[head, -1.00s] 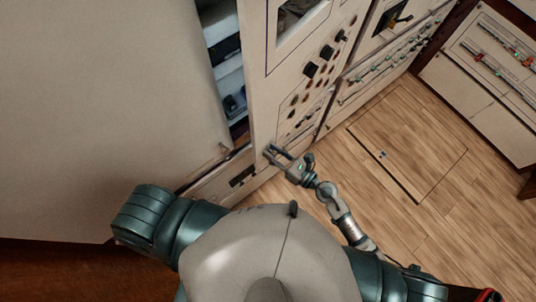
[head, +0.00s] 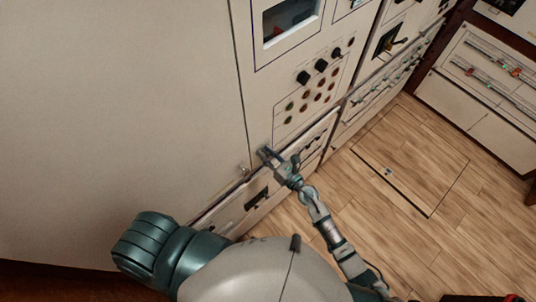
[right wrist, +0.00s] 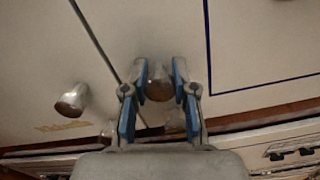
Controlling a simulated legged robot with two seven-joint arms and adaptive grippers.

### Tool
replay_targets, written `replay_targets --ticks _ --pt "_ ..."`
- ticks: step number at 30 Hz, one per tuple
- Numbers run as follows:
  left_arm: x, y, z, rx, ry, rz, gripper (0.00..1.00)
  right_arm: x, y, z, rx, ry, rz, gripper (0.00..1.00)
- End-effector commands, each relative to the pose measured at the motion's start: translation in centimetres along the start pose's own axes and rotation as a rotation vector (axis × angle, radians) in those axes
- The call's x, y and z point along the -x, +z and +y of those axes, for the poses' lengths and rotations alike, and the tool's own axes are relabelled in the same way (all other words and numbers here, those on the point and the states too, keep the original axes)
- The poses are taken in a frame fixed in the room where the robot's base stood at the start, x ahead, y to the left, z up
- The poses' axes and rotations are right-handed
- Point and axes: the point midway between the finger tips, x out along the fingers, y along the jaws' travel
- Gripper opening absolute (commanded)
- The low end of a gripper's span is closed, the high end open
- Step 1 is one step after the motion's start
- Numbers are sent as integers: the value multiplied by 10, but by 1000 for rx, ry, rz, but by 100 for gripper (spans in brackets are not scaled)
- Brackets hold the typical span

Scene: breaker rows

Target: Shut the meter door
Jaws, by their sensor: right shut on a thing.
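The meter door (head: 285,85) is the pale panel with a window, black knobs and several small round buttons. Its left edge lies along the neighbouring pale panel, with only a thin dark seam between them. My right gripper (head: 265,152) is at the door's lower left corner. In the right wrist view, my right gripper (right wrist: 160,68) has its blue-padded fingers on both sides of the door's round metal knob (right wrist: 159,86), shut on it. My left gripper is not in view.
A large plain pale panel (head: 110,110) stands left of the seam, with its own round knob (right wrist: 72,100). Drawer-like fronts (head: 250,205) run below. The wooden floor (head: 400,160) to the right is clear, with a hatch outline. More panels (head: 490,80) stand at the far right.

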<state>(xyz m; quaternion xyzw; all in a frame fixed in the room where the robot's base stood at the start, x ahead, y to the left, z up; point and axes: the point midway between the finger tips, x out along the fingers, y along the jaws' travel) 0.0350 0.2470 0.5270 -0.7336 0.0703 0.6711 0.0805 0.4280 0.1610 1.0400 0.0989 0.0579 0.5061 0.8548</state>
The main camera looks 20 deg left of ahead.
Motion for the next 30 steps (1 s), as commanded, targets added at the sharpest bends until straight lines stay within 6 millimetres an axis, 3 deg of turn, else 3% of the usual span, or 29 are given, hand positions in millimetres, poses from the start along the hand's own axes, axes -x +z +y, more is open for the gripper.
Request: replay_targets --ticks 3,4,7,23,26,30 --pt "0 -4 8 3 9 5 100 0 2 -2 1 -5 -5 0" --pt "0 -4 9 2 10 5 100 0 2 -2 1 -5 -5 32" --pt "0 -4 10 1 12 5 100 0 2 -2 1 -5 -5 53" --pt "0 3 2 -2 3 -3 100 2 0 -3 1 -6 -1 53" --pt "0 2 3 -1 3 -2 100 10 0 -3 2 -6 -1 53" --pt "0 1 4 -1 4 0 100 36 -1 -3 3 -6 1 53"
